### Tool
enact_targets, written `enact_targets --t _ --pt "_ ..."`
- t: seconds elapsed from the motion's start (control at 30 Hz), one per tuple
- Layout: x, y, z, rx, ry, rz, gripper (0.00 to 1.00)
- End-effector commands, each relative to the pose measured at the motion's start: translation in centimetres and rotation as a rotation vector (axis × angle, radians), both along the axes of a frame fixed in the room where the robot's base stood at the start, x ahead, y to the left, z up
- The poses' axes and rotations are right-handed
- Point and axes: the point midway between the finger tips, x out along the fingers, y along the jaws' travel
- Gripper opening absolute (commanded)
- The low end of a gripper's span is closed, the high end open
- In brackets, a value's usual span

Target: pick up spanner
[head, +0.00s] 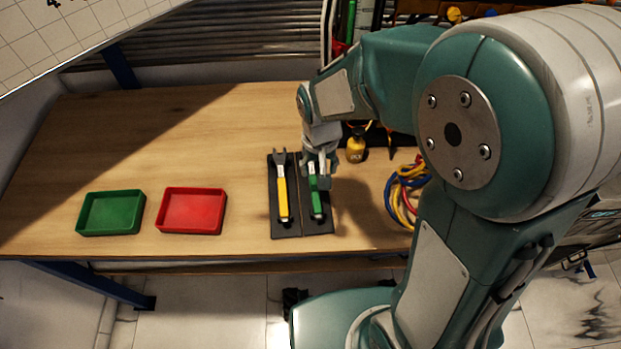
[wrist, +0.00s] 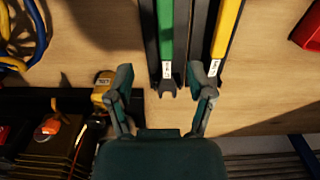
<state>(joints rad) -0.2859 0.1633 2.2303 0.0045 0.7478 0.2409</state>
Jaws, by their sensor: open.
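Two spanner-like tools lie side by side on dark mats. The yellow-handled spanner (head: 282,197) has a forked grey head at its far end. The green-handled spanner (head: 316,201) lies to its right, its far end hidden by my gripper (head: 321,167) in the head view. In the wrist view, the green-handled spanner (wrist: 166,40) shows a forked end between the open fingers of my gripper (wrist: 163,84). The yellow-handled spanner (wrist: 226,32) is right of it there, its head partly behind the right finger. My gripper is open and empty; its height above the tools is unclear.
A green tray (head: 110,232) and a red tray (head: 190,230) stand left on the wooden table (head: 165,130), both empty. Coiled coloured cables (head: 405,190) and a small yellow object (head: 355,150) are on the right. The table's middle back is clear.

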Motion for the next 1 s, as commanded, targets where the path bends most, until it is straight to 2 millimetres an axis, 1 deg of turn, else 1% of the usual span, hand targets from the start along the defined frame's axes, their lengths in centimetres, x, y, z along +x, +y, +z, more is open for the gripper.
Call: enact_targets --t 0.03,0.1,0.33,0.5,0.6,0.7,0.9,0.93,0.97,1.0 --pt "0.0 0.2 -1.0 -0.003 0.005 0.002 0.69" --pt "0.0 0.4 -1.9 -0.005 0.004 0.002 0.69" --pt "0.3 0.4 -3.7 -0.004 0.002 0.002 0.69" --pt "1.1 0.2 -6.1 -0.002 0.003 0.001 0.69" --pt "1.0 0.2 -7.4 -0.002 0.003 0.001 0.69" --pt "1.0 0.3 -7.9 -0.002 0.0 0.001 0.69" --pt "1.1 0.4 -8.0 -0.003 -0.001 0.002 0.69" --pt "1.1 0.4 -8.0 -0.003 -0.001 0.002 0.64" --pt "1.1 0.4 -8.0 -0.003 -0.001 0.002 0.51" --pt "1.1 0.4 -8.0 -0.003 -0.001 0.002 0.33"
